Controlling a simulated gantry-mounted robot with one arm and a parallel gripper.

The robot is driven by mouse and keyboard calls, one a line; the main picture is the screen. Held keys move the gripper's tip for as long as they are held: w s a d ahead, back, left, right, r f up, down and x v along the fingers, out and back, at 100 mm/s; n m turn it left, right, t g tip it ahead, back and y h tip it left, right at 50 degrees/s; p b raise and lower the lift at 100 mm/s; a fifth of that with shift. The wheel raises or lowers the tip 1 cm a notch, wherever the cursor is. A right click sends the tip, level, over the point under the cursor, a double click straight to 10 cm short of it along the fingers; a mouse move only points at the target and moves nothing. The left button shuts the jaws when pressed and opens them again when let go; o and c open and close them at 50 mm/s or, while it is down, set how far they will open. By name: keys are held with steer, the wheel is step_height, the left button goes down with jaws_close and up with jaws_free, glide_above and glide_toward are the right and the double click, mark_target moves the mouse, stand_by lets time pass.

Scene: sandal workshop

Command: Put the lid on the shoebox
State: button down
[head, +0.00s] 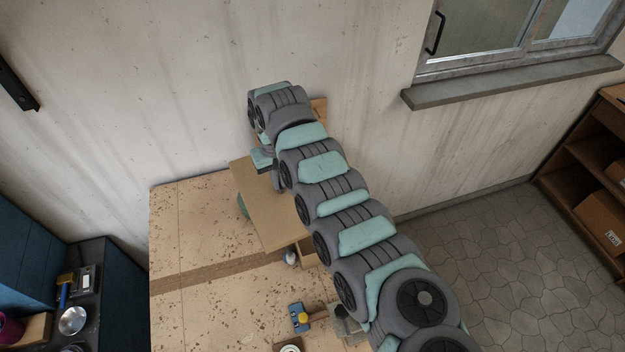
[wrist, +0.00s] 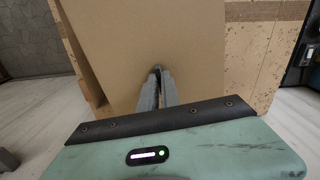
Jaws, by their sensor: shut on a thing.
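The lid (head: 265,207) is a flat brown cardboard panel over the back part of the workbench. In the wrist view the lid (wrist: 195,50) fills the middle, and my gripper (wrist: 157,72) is shut on it, with the finger ends against the cardboard. In the head view my gripper is mostly hidden by my arm at the lid's far edge. A cardboard piece, likely the shoebox (head: 307,252), shows beside the lid's near right corner, mostly covered by the lid and my arm. I cannot tell whether lid and box touch.
The workbench (head: 190,230) is bare at its left. A green round object (head: 242,205) and a small grey object (head: 290,257) show at the lid's edges. A blue-and-yellow tool (head: 300,317) lies near the front. The wall stands close behind; a dark side cabinet (head: 108,300) is left.

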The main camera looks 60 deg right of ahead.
steer(key=s+d+f+m, duration=0.2)
steer(key=s+d, duration=0.5)
steer(key=s, duration=0.2)
step_height(320, 180, down, 5)
steer(key=b, duration=0.2)
steer(key=shift+a+r+b, duration=0.15)
steer(key=shift+b, duration=0.2)
steer(key=shift+a+f+p, duration=0.15)
steer(key=shift+f+p, duration=0.15)
steer(key=shift+p, duration=0.3)
stand_by(0.5)
steer(key=shift+f+b, duration=0.35)
steer(key=shift+f, duration=0.9)
stand_by(1.0)
steer(key=c, duration=1.5)
jaws_free()
